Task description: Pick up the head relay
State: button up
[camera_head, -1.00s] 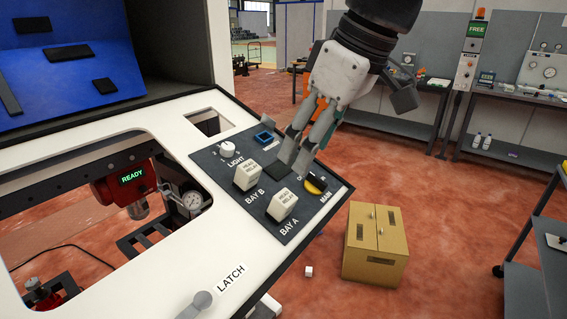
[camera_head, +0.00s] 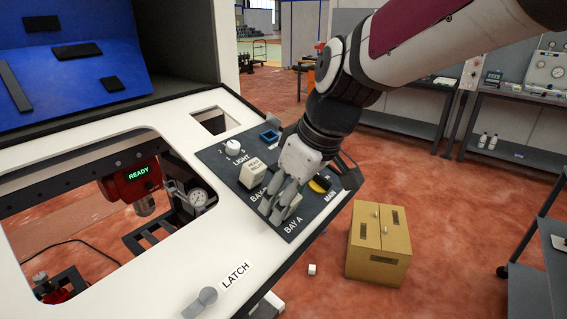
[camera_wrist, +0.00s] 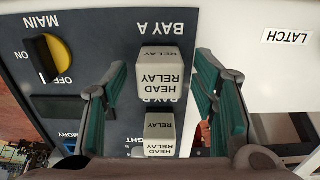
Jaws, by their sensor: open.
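Two white blocks stand on the dark control panel. The Bay A block (camera_wrist: 162,75), lettered HEAD RELAY, shows upside down in the wrist view, between and beyond my two green-padded fingers. In the head view it (camera_head: 295,201) is mostly hidden behind my fingers. The Bay B block (camera_head: 252,174), also lettered HEAD RELAY, stands to the upper left; it shows low in the wrist view (camera_wrist: 160,130). My gripper (camera_head: 273,214) is open and empty over Bay A, with a finger on each side of the block. I cannot tell whether the fingers touch it.
The control panel (camera_head: 210,155) also bears a LIGHT knob (camera_head: 232,148), a blue-rimmed socket (camera_head: 269,136) and a yellow MAIN switch (camera_head: 319,185), close to my gripper. A cardboard-coloured box (camera_head: 380,240) stands on the floor at right.

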jog(key=shift+a+f, duration=0.1)
jog(key=shift+f, duration=0.25)
jog(key=shift+c, duration=0.5)
jog(key=c, duration=1.1)
jog(key=shift+w+r, duration=0.1)
jog(key=shift+r, duration=0.05)
